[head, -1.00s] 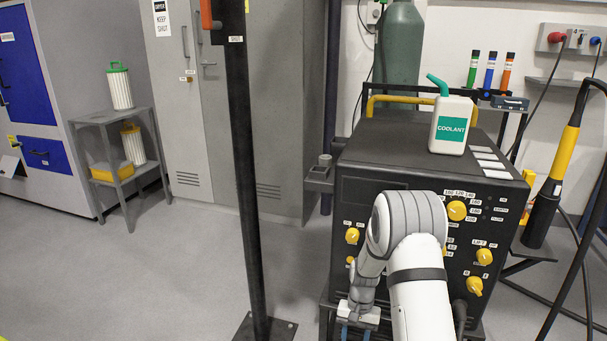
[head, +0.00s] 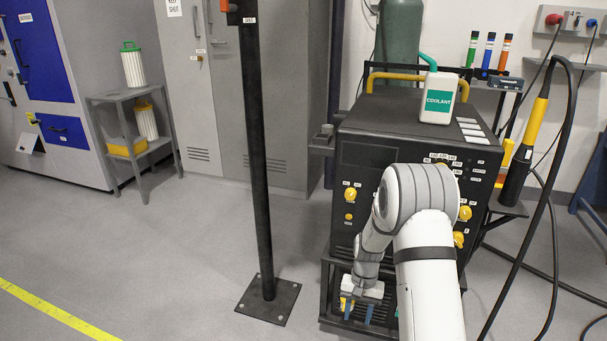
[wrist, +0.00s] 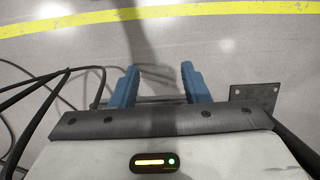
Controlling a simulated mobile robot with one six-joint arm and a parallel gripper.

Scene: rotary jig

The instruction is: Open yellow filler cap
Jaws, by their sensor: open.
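My gripper (head: 358,314) hangs low at the front of the black machine (head: 350,170), with its two blue fingers pointing down. The wrist view shows the fingers (wrist: 160,78) apart, with nothing between them and grey floor beyond. No filler cap is clear in the wrist view. My arm hides part of the machine's front panel.
A black post (head: 258,150) on a floor plate (head: 268,300) stands left of the machine. A white coolant jug (head: 438,98) stands on top of the machine. Yellow knobs (head: 350,195) stick out of the panel. Black cables (head: 553,230) hang at the right. Floor at the left is clear.

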